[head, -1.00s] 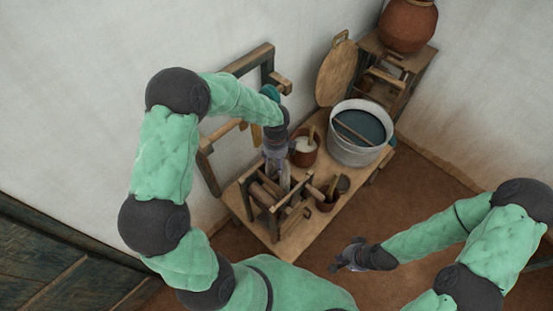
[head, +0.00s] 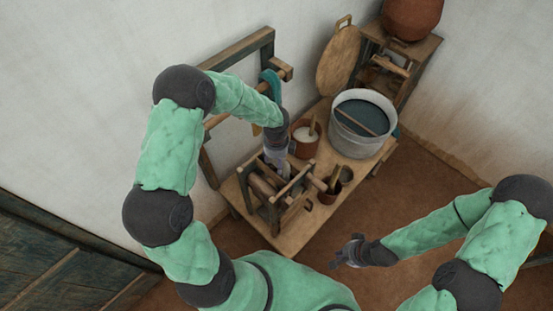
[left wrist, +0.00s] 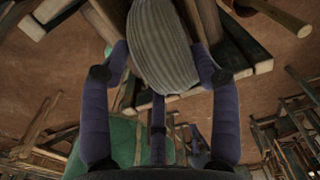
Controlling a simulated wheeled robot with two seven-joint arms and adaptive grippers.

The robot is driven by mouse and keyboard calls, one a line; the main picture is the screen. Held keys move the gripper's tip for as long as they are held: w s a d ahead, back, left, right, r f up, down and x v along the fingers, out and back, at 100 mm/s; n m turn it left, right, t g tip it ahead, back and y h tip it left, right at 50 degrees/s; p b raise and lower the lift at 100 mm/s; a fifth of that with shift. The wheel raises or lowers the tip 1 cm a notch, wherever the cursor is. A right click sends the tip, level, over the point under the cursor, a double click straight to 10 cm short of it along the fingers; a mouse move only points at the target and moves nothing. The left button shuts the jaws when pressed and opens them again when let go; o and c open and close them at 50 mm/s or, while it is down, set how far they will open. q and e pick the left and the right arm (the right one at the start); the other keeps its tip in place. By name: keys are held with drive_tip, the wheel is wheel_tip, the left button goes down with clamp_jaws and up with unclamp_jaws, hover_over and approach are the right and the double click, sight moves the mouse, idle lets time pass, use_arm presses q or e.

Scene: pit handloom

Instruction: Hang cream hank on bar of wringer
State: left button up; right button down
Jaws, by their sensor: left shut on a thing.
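The wringer (head: 273,207) is a wooden frame with rollers on the low table. My left gripper (head: 276,160) is over the wringer's far side, close above its frame. It is shut on the cream hank, which shows in the left wrist view (left wrist: 163,45) as a pale, ribbed bundle between the fingers. In the head view the hank is mostly hidden by the gripper and frame; I cannot tell whether it touches a bar. My right gripper (head: 349,252) is empty and looks open, low over the floor, right of the table.
The low table (head: 300,232) also holds brown pots (head: 305,140) and a grey tub (head: 362,147) of dark liquid. A wooden wall rack (head: 240,60) stands behind, with a teal hank (head: 270,82) on it. A stand with a clay jar (head: 412,18) is at the back. Floor to the right is clear.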

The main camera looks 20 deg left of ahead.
use_arm(q)
drive_tip(key=shift+w+f, duration=0.1)
drive_tip(key=shift+f, duration=0.15)
drive_tip(key=o, duration=1.2)
drive_tip(key=shift+c, duration=0.2)
drive_tip(key=shift+o, duration=1)
drive_tip(key=shift+r, duration=0.1)
drive_tip(key=shift+r+p, duration=2.4)
drive_tip(key=shift+r, duration=0.55)
drive_tip(key=shift+f, duration=0.1)
